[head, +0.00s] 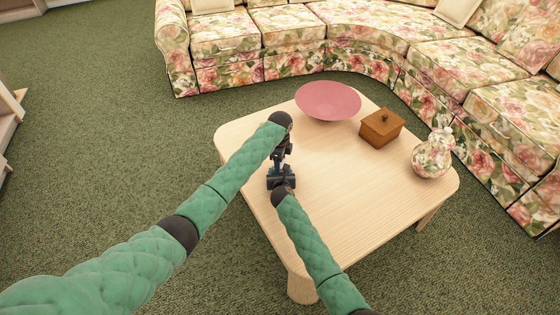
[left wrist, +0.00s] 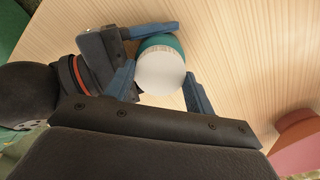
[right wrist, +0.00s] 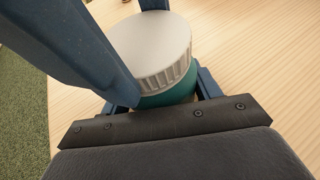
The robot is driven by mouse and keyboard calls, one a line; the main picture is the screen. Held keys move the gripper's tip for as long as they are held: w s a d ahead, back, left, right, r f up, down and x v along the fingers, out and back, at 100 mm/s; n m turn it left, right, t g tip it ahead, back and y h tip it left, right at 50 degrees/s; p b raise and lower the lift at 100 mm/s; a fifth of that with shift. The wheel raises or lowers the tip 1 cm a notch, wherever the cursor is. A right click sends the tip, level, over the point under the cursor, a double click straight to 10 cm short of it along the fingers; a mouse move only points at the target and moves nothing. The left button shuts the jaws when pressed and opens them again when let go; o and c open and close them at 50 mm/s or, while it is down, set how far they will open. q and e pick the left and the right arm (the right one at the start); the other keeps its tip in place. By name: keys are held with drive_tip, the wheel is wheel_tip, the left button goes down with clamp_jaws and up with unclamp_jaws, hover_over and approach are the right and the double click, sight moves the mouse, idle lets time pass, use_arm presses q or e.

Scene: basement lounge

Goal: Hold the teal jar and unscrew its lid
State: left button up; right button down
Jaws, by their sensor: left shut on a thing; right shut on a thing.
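The teal jar (right wrist: 170,95) stands upright on the wooden table, with its ribbed white lid (right wrist: 148,48) sitting on top. The left wrist view shows the jar's teal side (left wrist: 163,40) and the lid (left wrist: 160,73) from above. My left gripper (left wrist: 160,90) comes from above, its blue fingers on either side of the lid, shut on it. My right gripper (right wrist: 160,97) is low at the side, shut on the jar's teal body. In the head view the left gripper (head: 283,160) and right gripper hide the jar.
The pale wooden table (head: 340,210) also bears a pink bowl (head: 328,101), a brown lidded box (head: 381,128) and a floral vase (head: 432,160), all clear of my grippers. A floral sofa (head: 370,45) curves behind. The table's near left edge is close to the grippers.

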use_arm(q)
drive_tip(key=n, duration=0.4)
drive_tip(key=shift+n, duration=0.4)
drive_tip(key=n, duration=0.3)
drive_tip(key=shift+d, duration=0.1)
drive_tip(key=n, duration=0.6)
drive_tip(key=shift+r, duration=0.1)
drive_tip(key=n, duration=0.6)
drive_tip(key=shift+n, duration=0.3)
drive_tip(key=n, duration=0.6)
drive_tip(key=o, duration=1.1)
